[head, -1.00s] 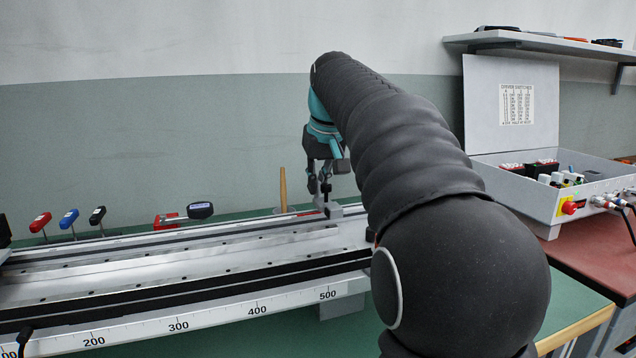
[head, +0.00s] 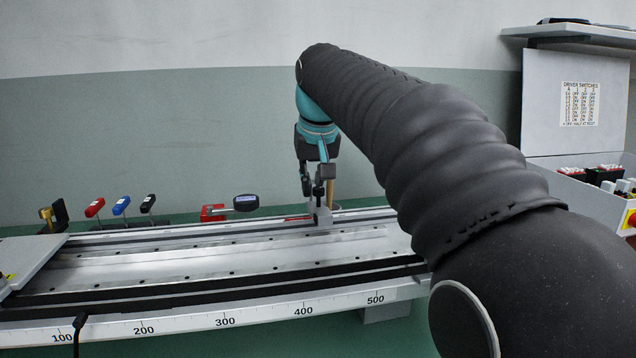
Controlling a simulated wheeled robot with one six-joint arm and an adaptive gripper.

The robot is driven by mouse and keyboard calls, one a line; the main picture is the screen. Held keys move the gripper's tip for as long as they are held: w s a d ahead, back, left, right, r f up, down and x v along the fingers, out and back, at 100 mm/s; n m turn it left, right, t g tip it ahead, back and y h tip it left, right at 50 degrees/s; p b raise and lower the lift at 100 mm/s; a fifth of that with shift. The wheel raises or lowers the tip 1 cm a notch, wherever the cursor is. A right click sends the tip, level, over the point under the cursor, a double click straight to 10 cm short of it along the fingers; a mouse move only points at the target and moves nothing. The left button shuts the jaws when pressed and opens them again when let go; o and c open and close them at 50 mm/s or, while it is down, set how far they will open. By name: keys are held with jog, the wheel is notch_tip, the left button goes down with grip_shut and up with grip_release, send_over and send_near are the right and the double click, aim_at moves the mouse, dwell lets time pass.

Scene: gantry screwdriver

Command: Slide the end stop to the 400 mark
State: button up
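The end stop (head: 323,216) is a small grey block with an upright part, sitting on the rear rail of the gantry (head: 210,262). In the picture it stands above the scale a little right of the 400 mark (head: 304,311); the slanted view hides its exact reading. My gripper (head: 318,188) points down at the end stop, with its fingers on either side of the upright part. It looks shut on it, though the contact is small and partly dark.
A carriage plate (head: 30,258) is at the left end of the gantry. An open control box (head: 575,105) is at right.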

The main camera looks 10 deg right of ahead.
aim_at(319, 189)
jog(key=shift+o, duration=1.3)
jog(key=shift+r, duration=0.1)
jog(key=v, duration=1)
jog(key=shift+s+r, duration=0.1)
jog(key=shift+r, duration=0.15)
jog(key=shift+s+r, duration=0.25)
jog(key=shift+r, duration=0.35)
